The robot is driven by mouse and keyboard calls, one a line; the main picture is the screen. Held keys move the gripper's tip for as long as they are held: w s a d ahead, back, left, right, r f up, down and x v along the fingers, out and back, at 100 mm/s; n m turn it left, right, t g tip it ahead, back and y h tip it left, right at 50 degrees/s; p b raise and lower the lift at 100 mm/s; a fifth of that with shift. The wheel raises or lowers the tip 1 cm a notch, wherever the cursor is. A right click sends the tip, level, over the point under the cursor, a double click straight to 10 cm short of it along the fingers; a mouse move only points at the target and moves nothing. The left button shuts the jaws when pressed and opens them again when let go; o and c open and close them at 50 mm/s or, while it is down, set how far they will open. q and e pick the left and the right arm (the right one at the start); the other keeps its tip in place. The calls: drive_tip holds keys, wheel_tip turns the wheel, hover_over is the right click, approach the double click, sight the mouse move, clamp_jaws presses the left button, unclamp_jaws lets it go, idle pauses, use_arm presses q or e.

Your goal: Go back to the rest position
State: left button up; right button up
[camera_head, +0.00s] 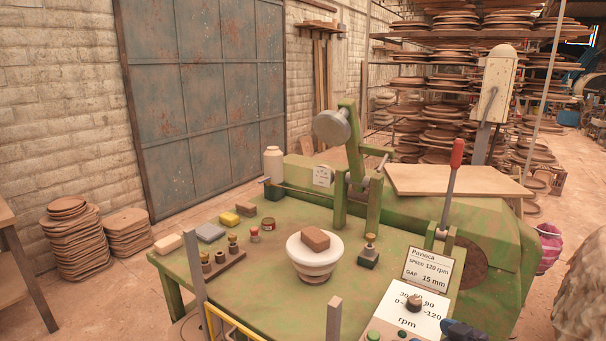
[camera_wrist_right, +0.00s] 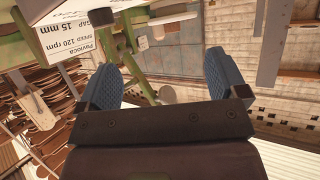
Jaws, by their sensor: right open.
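My right gripper (camera_wrist_right: 165,80) is open, its two blue fingers wide apart with nothing between them in the right wrist view. In the head view, a dark blue part of it (camera_head: 465,330) shows at the bottom edge, right of the control panel (camera_head: 425,312). My left gripper is not in view. The green press table (camera_head: 265,255) carries a white bowl-shaped mould (camera_head: 314,265) with a brown clay block (camera_head: 315,239) on it. The mould stands apart from my right gripper.
A sign (camera_head: 428,270) and a red-handled lever (camera_head: 454,165) stand near my right gripper. Blocks, jars and a weight rack (camera_head: 220,265) line the table's left side. A yellow rail (camera_head: 235,325) crosses its front. A wooden board (camera_head: 455,180) lies at the back right.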

drive_tip(key=s+f+m+h, duration=0.2)
drive_tip(key=s+f+h, duration=0.1)
drive_tip(key=s+f, duration=0.5)
drive_tip(key=s+f+m+h, duration=0.2)
drive_tip(key=s+f, duration=0.5)
drive_tip(key=s, duration=0.8)
drive_tip(key=shift+s+d+f+m+h, duration=0.3)
drive_tip(key=shift+d+f+h, duration=0.05)
drive_tip(key=shift+h, duration=0.45)
